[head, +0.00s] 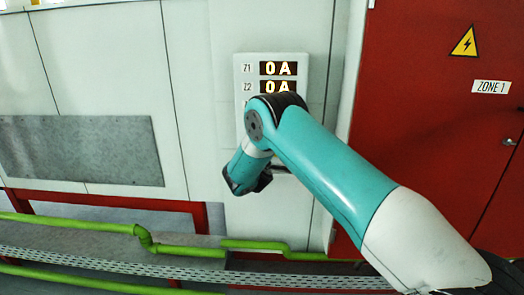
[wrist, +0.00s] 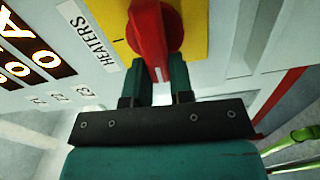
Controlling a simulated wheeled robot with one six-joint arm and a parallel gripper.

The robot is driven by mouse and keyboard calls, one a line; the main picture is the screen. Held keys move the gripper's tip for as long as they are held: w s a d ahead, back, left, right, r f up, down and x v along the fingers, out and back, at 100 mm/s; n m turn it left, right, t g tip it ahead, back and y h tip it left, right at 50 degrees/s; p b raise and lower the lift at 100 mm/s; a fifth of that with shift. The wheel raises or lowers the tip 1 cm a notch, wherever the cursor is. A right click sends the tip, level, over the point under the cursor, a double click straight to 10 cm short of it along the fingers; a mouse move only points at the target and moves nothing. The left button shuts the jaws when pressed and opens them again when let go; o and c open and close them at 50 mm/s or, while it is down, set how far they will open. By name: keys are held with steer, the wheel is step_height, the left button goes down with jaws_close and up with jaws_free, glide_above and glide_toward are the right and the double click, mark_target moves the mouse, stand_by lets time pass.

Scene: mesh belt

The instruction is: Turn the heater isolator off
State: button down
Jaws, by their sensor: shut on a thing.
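The heater isolator is a red rotary handle (wrist: 152,35) on a yellow plate (wrist: 193,22), seen in the wrist view at the top centre. A white HEATERS label (wrist: 86,32) is beside it. An "I" mark shows on the plate to the left of the handle. The handle's white line points down in the picture, towards my gripper. My gripper (wrist: 160,84) has its two dark fingers on either side of the handle's near end, shut on it. In the head view, my arm hides the isolator and most of my gripper.
A display panel (head: 243,68) on the pale wall shows 0 A at Z1 and Z2; its lower part is hidden. A red cabinet marked ZONE 1 (head: 490,87) stands at the right. Green pipes (head: 100,226) and a mesh belt (head: 110,265) run along the bottom.

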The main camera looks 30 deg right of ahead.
steer(key=shift+a+f+n, duration=0.1)
steer(key=shift+n, duration=0.4)
steer(key=c, duration=1)
jaws_free()
steer(key=b+v, duration=1)
steer(key=v, duration=0.7)
steer(key=shift+b, duration=0.4)
steer(key=shift+s+a, duration=0.1)
steer(key=shift+s, duration=0.05)
